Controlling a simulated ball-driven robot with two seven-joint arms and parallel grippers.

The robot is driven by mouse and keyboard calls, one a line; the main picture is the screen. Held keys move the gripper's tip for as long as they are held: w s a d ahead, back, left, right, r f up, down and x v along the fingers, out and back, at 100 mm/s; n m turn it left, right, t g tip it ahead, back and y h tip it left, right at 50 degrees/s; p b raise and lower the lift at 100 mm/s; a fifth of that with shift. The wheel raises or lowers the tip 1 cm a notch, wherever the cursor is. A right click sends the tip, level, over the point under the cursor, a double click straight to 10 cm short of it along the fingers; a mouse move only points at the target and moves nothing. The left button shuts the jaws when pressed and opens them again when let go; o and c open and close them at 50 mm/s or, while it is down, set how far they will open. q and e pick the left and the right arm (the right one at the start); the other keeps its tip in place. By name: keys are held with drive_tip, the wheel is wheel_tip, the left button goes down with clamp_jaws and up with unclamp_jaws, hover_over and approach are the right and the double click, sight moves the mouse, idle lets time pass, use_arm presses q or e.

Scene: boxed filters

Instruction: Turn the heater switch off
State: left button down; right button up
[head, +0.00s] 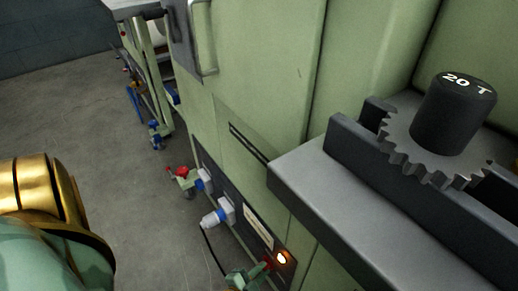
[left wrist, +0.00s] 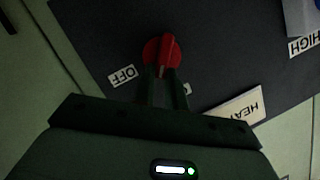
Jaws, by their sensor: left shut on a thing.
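The heater switch is a red round knob (left wrist: 163,50) with a raised grip bar, on a dark panel (left wrist: 95,25) in the left wrist view. A white mark on its bar points down toward my gripper, not straight at the OFF label (left wrist: 122,76). My left gripper (left wrist: 163,75) has its two fingers on either side of the bar and is shut on it. In the head view my left gripper (head: 257,271) is at the panel's lower right, beside a glowing orange lamp (head: 282,258). My right gripper is not in view.
A grey ledge (head: 340,215) juts out at right, bearing a toothed gear (head: 435,170) with a black "20 T" knob. Blue and white plugs (head: 220,213) and a red-handled valve (head: 182,172) stick out from the green machine (head: 260,60). The grey floor (head: 70,110) at left is clear.

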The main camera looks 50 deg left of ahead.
use_arm(q)
drive_tip(key=m+y+b, duration=0.1)
drive_tip(key=m, duration=0.1)
drive_tip(key=f+m+t+y, duration=0.1)
drive_tip(key=m, duration=0.1)
drive_tip(key=d+f+m+t+b, duration=0.1)
drive_tip(key=m, duration=0.1)
drive_tip(key=shift+s+d+m+y+b, duration=0.1)
drive_tip(key=shift+s+m+y+b, duration=0.05)
drive_tip(key=shift+m+y+b, duration=0.2)
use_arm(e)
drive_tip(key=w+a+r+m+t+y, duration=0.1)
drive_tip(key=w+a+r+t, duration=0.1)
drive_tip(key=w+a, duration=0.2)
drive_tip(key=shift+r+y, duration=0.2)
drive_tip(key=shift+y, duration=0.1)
use_arm(q)
drive_tip(key=shift+m, duration=0.25)
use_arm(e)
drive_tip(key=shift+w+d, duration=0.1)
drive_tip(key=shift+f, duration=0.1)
use_arm(q)
drive_tip(key=c, duration=1.4)
unclamp_jaws()
drive_tip(key=shift+c, duration=0.2)
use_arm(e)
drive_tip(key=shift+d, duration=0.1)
